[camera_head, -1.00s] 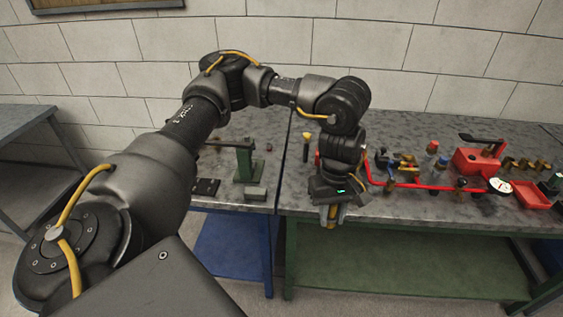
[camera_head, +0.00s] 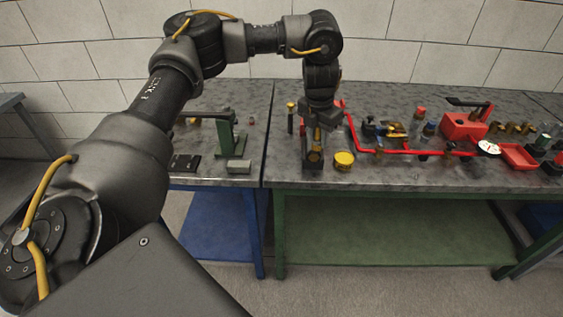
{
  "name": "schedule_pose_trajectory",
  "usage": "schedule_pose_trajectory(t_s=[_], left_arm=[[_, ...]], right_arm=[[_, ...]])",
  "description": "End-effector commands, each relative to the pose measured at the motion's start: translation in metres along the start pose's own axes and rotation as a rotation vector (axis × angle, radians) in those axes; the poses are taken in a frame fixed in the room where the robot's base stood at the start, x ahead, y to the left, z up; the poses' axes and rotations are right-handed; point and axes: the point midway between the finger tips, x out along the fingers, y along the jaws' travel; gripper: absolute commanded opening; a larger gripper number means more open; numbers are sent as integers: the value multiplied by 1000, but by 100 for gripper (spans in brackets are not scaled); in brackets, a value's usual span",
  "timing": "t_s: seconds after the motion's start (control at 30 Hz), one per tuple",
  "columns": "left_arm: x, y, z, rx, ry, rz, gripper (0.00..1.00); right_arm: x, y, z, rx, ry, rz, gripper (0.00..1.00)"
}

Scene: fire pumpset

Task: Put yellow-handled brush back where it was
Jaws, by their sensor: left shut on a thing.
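My left gripper (camera_head: 314,148) points down at the front left of the green-framed bench and is shut on the yellow-handled brush. Only a bit of yellow of the brush (camera_head: 315,156) shows between the fingers. The rest of the brush is hidden by the fingers, and I cannot tell whether it touches the bench top. A round yellow-topped tin (camera_head: 343,161) stands just right of the gripper. My right gripper is not in view.
The green-framed bench (camera_head: 400,176) holds a red pipe (camera_head: 352,128), a red pump box (camera_head: 462,126), a gauge (camera_head: 488,147), a red tray (camera_head: 519,157) and several fittings. A dark upright item with a yellow top (camera_head: 290,117) stands left behind the gripper. A green stand (camera_head: 229,135) is on the left bench.

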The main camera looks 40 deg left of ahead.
Motion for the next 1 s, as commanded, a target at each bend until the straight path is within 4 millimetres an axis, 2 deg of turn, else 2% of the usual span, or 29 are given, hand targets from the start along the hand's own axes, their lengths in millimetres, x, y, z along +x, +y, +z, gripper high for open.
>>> schedule_pose_trajectory(t_s=[0.17,0.43,0.6,0.8,1.0], left_arm=[[8,19,-3,-4,3,-1,4],[38,88,-11,-5,4,-2,4],[66,115,-16,1,5,0,4],[86,130,-18,4,1,-1,4],[90,133,-19,4,2,-1,4]], right_arm=[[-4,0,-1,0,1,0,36],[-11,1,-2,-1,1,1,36],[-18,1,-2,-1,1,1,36],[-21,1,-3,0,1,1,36],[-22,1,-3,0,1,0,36]])
